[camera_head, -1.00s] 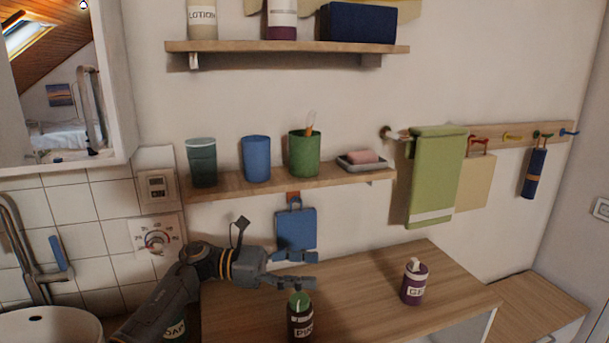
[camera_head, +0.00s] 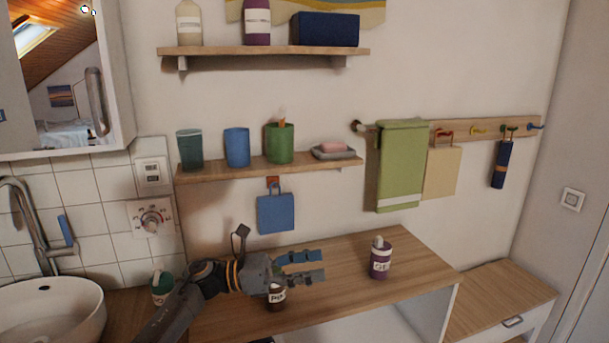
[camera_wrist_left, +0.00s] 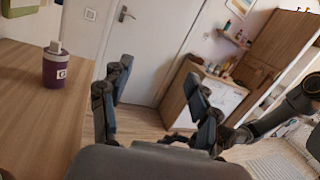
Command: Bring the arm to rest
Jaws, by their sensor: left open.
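My left gripper (camera_head: 318,266) is open and empty above the wooden counter (camera_head: 350,300), its fingers spread and pointing right in the head view. It also shows at the bottom of the left wrist view (camera_wrist_left: 158,85), with a gap between its fingers. A dark bottle with a white label (camera_head: 277,298) stands on the counter below the gripper, its top hidden behind it. A purple bottle (camera_head: 381,260) stands farther right, apart from the fingers; it also shows in the left wrist view (camera_wrist_left: 57,68). My right gripper is not seen.
A wooden shelf (camera_head: 210,173) with cups and a soap dish is on the wall above. A green towel (camera_head: 400,165) hangs at right. A sink (camera_head: 50,312) and a green bottle (camera_head: 162,288) are at left. The counter between the bottles is clear.

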